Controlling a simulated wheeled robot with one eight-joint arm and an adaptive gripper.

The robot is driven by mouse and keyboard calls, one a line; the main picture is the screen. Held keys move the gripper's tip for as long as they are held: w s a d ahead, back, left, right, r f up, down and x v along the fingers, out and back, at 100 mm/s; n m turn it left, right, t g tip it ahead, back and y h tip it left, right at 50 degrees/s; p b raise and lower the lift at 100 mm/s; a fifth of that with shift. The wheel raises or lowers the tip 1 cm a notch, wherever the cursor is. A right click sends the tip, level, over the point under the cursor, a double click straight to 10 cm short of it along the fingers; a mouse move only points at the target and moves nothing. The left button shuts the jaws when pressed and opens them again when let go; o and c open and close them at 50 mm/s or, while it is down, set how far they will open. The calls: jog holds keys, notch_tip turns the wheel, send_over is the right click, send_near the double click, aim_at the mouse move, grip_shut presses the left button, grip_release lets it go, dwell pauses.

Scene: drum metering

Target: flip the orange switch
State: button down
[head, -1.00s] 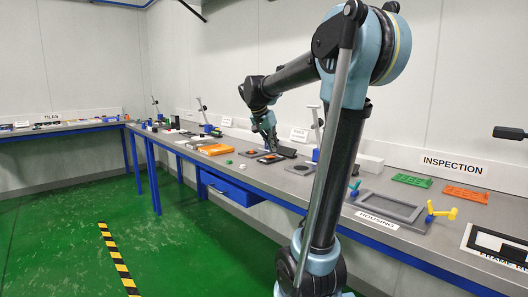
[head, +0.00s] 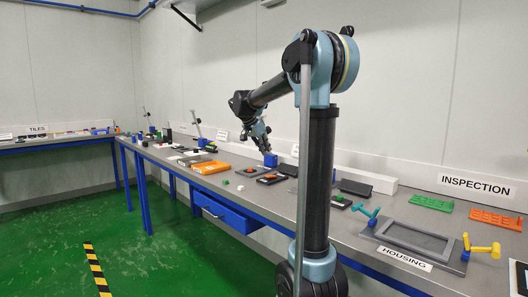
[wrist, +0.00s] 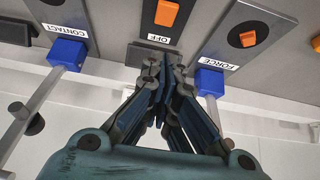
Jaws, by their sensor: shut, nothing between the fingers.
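An orange switch (wrist: 166,12) sits on a dark plate beside the OFF label (wrist: 158,40) at the top of the wrist view. It is cut by the frame's top edge, and which way it is tipped is unclear. In the head view an orange piece on a dark plate (head: 271,178) lies on the bench below my gripper (head: 264,148). My gripper is shut and empty, pointing down. In the wrist view its fingertips (wrist: 151,64) meet just below the OFF label, apart from the switch in the picture.
Blue blocks with grey rods stand either side, by the CONTACT (wrist: 67,39) and FORCE (wrist: 219,63) labels. Another orange piece (wrist: 247,38) sits on a dark disc at right. An orange box (head: 210,167) and a HOUSING frame (head: 415,242) are on the bench.

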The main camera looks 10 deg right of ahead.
send_over(271, 176)
jog(key=w, duration=0.2)
jog(key=f, duration=0.5)
jog(key=shift+a+f, duration=0.1)
jog(key=shift+a, duration=0.1)
notch_tip(271, 176, down, 3)
jog(key=shift+s+a+f, duration=0.1)
jog(key=shift+s, duration=0.05)
jog(key=shift+a+f, duration=0.1)
jog(key=shift+f, duration=0.45)
jog(key=shift+s, duration=0.1)
